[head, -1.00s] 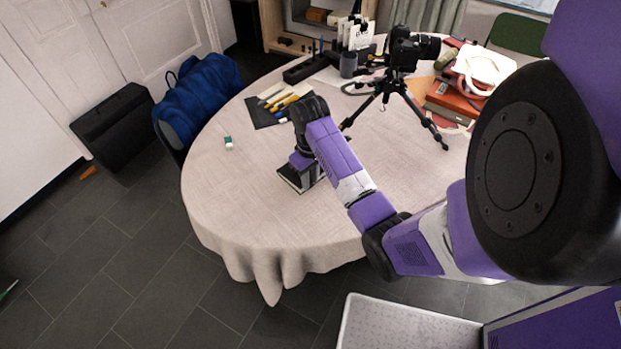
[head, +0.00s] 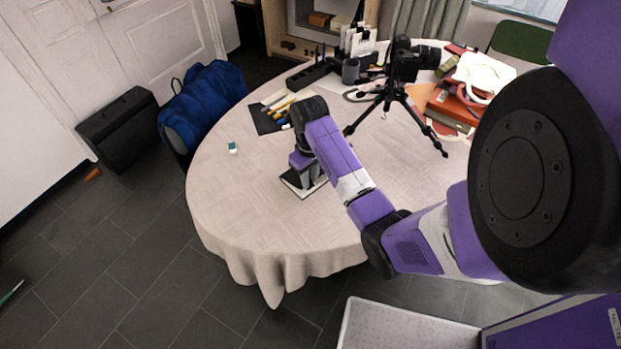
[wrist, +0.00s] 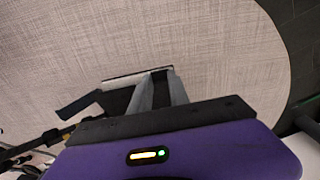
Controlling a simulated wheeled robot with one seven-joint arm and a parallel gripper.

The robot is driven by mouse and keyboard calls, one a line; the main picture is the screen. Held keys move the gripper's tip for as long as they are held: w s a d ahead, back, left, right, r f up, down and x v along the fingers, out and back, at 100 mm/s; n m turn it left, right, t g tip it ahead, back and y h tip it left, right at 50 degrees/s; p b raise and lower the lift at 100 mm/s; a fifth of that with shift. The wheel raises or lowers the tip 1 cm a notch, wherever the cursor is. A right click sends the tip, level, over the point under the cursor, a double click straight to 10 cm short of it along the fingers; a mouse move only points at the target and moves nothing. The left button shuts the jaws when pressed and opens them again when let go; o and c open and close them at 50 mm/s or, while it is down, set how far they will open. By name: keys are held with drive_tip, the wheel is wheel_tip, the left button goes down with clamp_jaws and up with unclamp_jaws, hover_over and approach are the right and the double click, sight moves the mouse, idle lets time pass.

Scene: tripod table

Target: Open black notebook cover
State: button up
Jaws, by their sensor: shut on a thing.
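The black notebook (head: 290,184) lies on the cloth-covered round table near its left front part, with a pale page edge showing along its front. My gripper (head: 304,182) points down at it and hides most of it in the head view. In the wrist view the fingers (wrist: 156,84) are close together at the notebook's edge (wrist: 130,79), seen as a thin pale and dark strip. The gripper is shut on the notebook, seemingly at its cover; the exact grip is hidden. I cannot see any clear lift of the cover.
A black mat with pens (head: 266,119) lies behind the gripper. A camera on a tripod (head: 400,80) stands to the right, with books (head: 455,105) beyond. A small white-and-teal item (head: 232,148) lies left. The tabletop at left and front is clear.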

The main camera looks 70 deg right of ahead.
drive_tip(key=shift+w+d+r+p, duration=0.2)
drive_tip(key=shift+w+r+p, duration=0.1)
drive_tip(key=shift+r+p, duration=0.3)
drive_tip(key=shift+r, duration=0.2)
drive_tip(key=shift+w+d+r+p, duration=0.25)
drive_tip(key=shift+w+r+p, duration=0.25)
drive_tip(key=shift+r, duration=0.25)
drive_tip(key=shift+w+d, duration=0.1)
drive_tip(key=shift+w+d+r+p, duration=0.35)
drive_tip(key=shift+w+r, duration=0.2)
drive_tip(key=shift+r, duration=0.15)
drive_tip(key=shift+w+r, duration=0.1)
